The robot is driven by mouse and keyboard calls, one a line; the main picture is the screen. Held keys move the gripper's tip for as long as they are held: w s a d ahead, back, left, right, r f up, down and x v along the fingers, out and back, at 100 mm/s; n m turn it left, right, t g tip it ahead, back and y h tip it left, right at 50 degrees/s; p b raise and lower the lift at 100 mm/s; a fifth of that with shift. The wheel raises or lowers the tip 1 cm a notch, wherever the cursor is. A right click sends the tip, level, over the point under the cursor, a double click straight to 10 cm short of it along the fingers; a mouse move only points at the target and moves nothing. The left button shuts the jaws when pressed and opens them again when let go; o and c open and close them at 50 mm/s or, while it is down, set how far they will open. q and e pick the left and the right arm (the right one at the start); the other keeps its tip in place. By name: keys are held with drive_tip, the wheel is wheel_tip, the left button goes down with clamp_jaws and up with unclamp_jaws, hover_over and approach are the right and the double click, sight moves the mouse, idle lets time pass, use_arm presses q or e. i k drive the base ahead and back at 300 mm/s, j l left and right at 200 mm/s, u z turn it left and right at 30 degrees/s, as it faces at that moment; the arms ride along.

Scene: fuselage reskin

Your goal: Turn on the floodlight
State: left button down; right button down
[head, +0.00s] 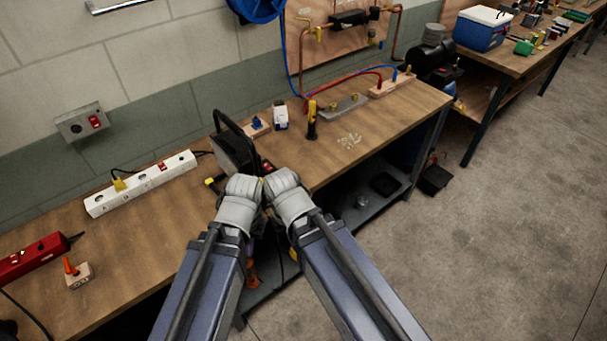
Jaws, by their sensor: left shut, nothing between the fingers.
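The black floodlight (233,150) with its carrying handle stands on the wooden workbench, just beyond my two wrists. Its lower part is hidden behind them. A small red switch (267,167) shows at its right side, close to the wrists. My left gripper (252,182) is shut and empty, close in front of the floodlight; whether it touches cannot be told. My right gripper (279,180) is beside it, its fingers mostly hidden. A white power strip (140,185) with a yellow plug (120,185) and a red switch lies left of the floodlight.
A wall socket box (82,123) with a red switch is at left. A red power strip (33,257) and an orange-levered block (78,274) lie at the bench's left end. A yellow-black tool (311,122) stands right. Bare bench (385,125) lies further right.

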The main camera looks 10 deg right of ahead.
sight(268, 168)
drive_tip(key=i+l+u, duration=0.6)
drive_tip(key=l+u, duration=0.3)
